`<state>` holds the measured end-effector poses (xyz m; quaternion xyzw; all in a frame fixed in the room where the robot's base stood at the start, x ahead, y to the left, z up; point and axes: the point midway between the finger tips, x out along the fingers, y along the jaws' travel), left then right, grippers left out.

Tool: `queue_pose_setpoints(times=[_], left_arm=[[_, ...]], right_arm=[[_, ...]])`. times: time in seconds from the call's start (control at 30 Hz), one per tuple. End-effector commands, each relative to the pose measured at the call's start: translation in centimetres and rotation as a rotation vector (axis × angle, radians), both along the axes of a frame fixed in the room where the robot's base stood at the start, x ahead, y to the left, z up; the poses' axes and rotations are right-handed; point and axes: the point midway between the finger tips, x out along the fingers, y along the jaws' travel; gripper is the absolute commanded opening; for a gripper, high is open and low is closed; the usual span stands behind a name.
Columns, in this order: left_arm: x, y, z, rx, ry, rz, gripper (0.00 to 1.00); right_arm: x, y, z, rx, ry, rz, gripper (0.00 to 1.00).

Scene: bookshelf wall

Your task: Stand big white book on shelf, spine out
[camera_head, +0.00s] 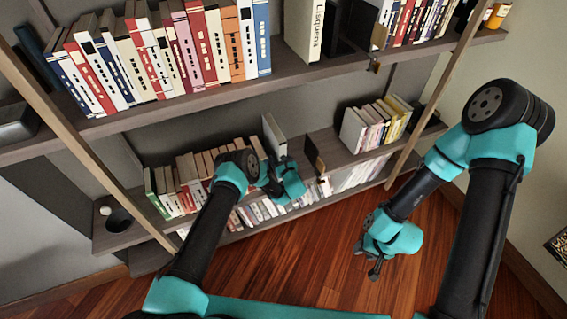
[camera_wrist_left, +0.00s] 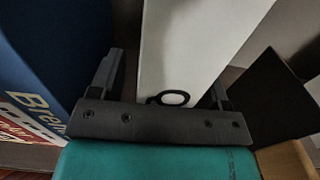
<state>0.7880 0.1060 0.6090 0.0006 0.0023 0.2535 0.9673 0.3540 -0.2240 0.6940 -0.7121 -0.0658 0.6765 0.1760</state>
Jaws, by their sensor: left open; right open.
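A big white book (camera_head: 274,135) stands upright on the middle shelf, taller than the row of books to its left. My left gripper (camera_head: 287,182) is just in front of its lower part. In the left wrist view, my left gripper (camera_wrist_left: 165,95) is open, with one finger on each side of a white book (camera_wrist_left: 190,45) that has a black ring mark near its bottom. I cannot tell whether the fingers touch it. My right gripper (camera_head: 375,268) is open and empty, low over the wooden floor, away from the shelves.
A dark bookend (camera_head: 314,152) stands to the right of the white book, with a gap between. Small books (camera_head: 372,125) stand further right. Above, a white book lettered "Lisquena" (camera_head: 304,30) stands on the upper shelf. A blue book (camera_wrist_left: 45,45) is close left in the wrist view.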

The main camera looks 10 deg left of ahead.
Motion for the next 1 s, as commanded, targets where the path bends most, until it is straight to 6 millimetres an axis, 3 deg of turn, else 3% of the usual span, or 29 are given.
queue_pose_setpoints(times=[0.27,1.0], left_arm=[[-2.0,-1.3,0.2,0.002,-0.003,-0.001,0.70],[-13.6,-7.9,0.4,0.002,-0.008,-0.002,0.70]], right_arm=[[0.0,0.0,0.0,0.000,0.000,0.000,0.43],[0.0,0.0,0.0,0.000,0.000,0.000,0.43]])
